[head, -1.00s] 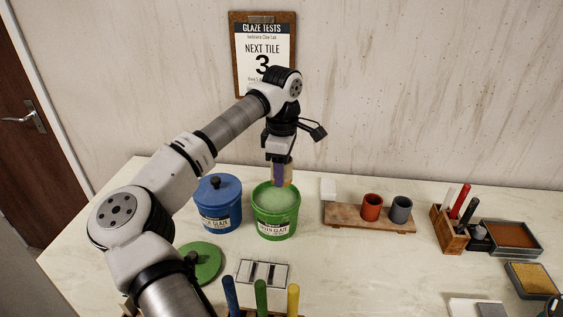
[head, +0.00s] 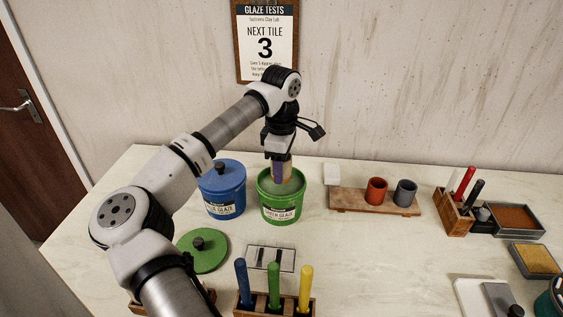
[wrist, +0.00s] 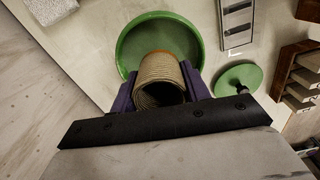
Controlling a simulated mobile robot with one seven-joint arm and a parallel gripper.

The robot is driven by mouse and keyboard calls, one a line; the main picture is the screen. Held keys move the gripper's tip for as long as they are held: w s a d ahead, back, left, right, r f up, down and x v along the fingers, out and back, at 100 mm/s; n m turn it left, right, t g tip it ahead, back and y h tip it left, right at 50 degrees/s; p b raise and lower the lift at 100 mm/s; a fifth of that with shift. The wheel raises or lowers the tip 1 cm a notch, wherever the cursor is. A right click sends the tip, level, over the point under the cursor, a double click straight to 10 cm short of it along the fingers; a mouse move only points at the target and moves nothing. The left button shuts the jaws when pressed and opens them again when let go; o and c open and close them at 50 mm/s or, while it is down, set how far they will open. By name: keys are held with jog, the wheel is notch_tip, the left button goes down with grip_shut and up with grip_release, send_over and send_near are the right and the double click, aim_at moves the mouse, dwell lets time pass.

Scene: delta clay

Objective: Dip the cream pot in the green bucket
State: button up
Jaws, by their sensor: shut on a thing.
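My gripper (head: 279,168) points down over the green bucket (head: 281,210), shut on the cream pot (head: 287,172). In the wrist view the pot (wrist: 160,78) is a tan, ribbed, hollow cylinder between two purple fingers (wrist: 158,90). The green bucket (wrist: 123,48) stands open beyond it, with pale green glaze (head: 291,188) inside. The pot's lower end is within the outline of the bucket's mouth. I cannot tell whether it touches the glaze.
A lidded blue bucket (head: 222,190) stands close at the left. The green lid (head: 207,259) lies in front. A wooden board (head: 350,206) with a red cup (head: 376,190) and a grey cup (head: 404,192) is to the right. Coloured-handled tools (head: 274,284) stand at the front.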

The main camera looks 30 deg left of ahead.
jog(key=shift+f+b, duration=1.55)
jog(key=shift+f, duration=1)
jog(key=shift+f+b, duration=0.5)
jog(key=shift+b, duration=0.1)
jog(key=shift+r, duration=0.15)
dwell(0.8)
jog(key=shift+r+p, duration=2.05)
jog(key=shift+r, duration=1.25)
jog(key=shift+r+p, duration=1)
jog(key=shift+r, duration=0.55)
jog(key=shift+w, duration=0.1)
